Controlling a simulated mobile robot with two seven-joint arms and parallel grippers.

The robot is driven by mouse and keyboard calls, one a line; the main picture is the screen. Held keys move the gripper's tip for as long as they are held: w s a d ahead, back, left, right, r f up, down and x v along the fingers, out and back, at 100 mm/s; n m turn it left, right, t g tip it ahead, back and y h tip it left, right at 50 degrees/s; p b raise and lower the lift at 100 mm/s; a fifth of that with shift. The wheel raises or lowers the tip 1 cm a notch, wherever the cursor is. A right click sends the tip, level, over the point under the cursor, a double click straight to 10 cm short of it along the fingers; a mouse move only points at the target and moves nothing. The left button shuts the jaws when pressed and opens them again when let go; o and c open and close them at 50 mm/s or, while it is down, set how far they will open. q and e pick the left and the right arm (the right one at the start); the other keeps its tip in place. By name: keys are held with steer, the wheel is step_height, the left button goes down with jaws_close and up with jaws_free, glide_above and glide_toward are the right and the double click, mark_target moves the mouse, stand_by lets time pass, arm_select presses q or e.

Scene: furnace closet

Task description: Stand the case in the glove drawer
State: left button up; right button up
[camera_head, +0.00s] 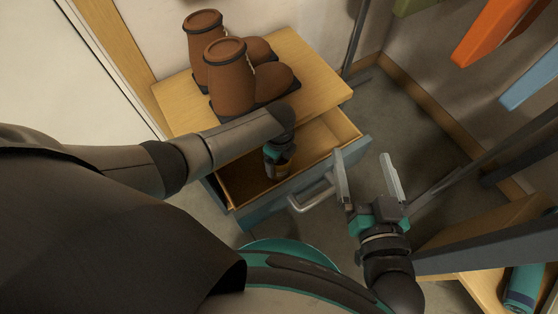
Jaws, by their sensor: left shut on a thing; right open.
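The glove drawer (237,188) is pulled open below a wooden cabinet top. It has pale wooden walls, a blue-grey front and a metal bar handle (314,198). My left gripper (279,160) reaches down into the drawer opening near the front. It is shut on a small dark and brown thing, apparently the case (279,171). My arm and gripper hide much of it, and I cannot tell whether it touches the drawer floor. My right gripper (368,180) is open and empty, just outside the drawer front, to the right of the handle.
Two brown boots (231,78) stand on the cabinet top (305,70). Orange (490,35) and blue (532,80) hanging things are at upper right. A wooden shelf (480,285) with a teal roll (524,287) is at lower right. Floor right of the drawer looks clear.

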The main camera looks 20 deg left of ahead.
stand_by(0.3)
arm_select(q)
steer(key=shift+f, duration=0.2)
steer(key=o, duration=1.5)
